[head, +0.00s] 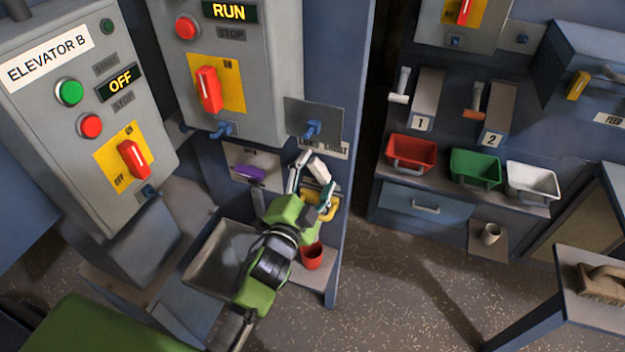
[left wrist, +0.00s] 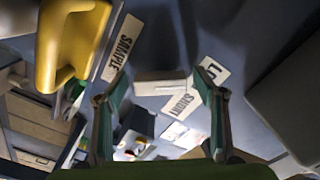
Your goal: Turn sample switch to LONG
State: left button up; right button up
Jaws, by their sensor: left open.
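My left gripper (head: 316,173) is open in front of the blue panel under the RUN box, fingers pointing up and away. In the left wrist view, a pale grey block (left wrist: 160,82), which looks like the sample switch's lever, lies between the fingertips. I cannot tell whether they touch it. A SAMPLE label (left wrist: 122,47) is left of it, a SHORT label (left wrist: 181,107) is below right, and a partly hidden label starting with L (left wrist: 213,71) is at its right. In the head view the gripper hides the switch, so its setting cannot be read.
A yellow handle (head: 326,208) is close beside the gripper and also shows in the left wrist view (left wrist: 68,45). A purple handle (head: 249,173) is left, a red cup (head: 312,257) and a metal tray (head: 212,268) below.

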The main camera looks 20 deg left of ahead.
pick_arm(q)
jog(key=s, duration=1.2)
jog(key=shift+a, duration=0.2)
jog(key=s+d+f+n+g, duration=0.1)
jog(key=s+f+g, duration=0.25)
jog(key=f, duration=0.95)
jog(key=s+f+n+g, duration=0.2)
jog(key=s+f, duration=0.2)
jog(key=f, duration=0.8)
jog(key=s+d+f+n+g, duration=0.1)
jog(key=s+f+g, duration=0.2)
jog(key=f, duration=1)
jog(key=s+a+f+n+g, duration=0.1)
jog(key=s+a+f+g, duration=0.1)
jog(key=s+f, duration=0.4)
jog(key=s+a+f+n+g, duration=0.2)
jog(key=s+f, duration=0.4)
jog(key=s, duration=0.7)
jog(key=s+a+f+n+g, duration=0.1)
jog(key=s+a+f+g, duration=0.2)
jog(key=s+f, duration=0.3)
jog(key=s+g, duration=0.1)
jog(key=s, duration=0.2)
jog(key=shift+s+a+f+n+y, duration=0.25)
jog(key=shift+a+f+n+y, duration=0.05)
jog(key=shift+f+n, duration=0.1)
jog(key=shift+g, duration=0.25)
